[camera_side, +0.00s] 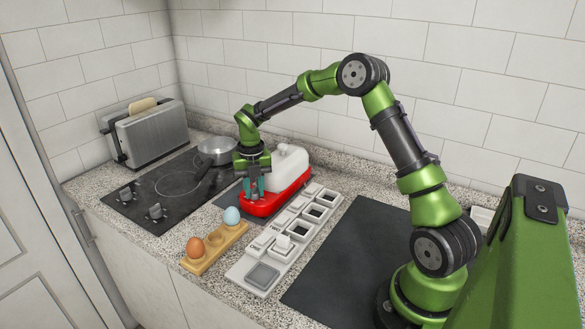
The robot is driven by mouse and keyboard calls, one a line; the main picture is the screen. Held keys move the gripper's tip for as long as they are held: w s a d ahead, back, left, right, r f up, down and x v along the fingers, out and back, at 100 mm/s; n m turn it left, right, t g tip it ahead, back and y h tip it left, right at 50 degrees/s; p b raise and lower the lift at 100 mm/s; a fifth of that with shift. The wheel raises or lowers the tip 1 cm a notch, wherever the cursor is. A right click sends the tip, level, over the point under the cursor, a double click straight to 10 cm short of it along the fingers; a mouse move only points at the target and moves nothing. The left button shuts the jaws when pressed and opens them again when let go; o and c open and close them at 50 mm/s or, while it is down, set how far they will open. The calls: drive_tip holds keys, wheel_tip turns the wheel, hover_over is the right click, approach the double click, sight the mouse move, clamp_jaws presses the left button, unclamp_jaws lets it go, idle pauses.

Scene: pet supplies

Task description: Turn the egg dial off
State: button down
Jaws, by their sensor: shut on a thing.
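The egg cooker is a red base (258,208) with a rounded white cover (288,168) at its back. My gripper (252,191) points down over the front left end of the red base. Its teal fingers are shut on the egg dial there. The dial is hidden between and behind the fingers, so I cannot tell which way it is turned.
A wooden holder (213,251) with a brown egg (196,247) and a pale blue egg (232,215) stands in front. A white labelled panel (254,271) lies to the right. A pot (216,149), black hob (150,197) and toaster (145,134) are left. The dark mat (345,260) is clear.

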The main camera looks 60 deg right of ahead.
sight(254, 188)
drive_tip(key=c, duration=0.9)
unclamp_jaws()
wheel_tip(254, 188, up, 17)
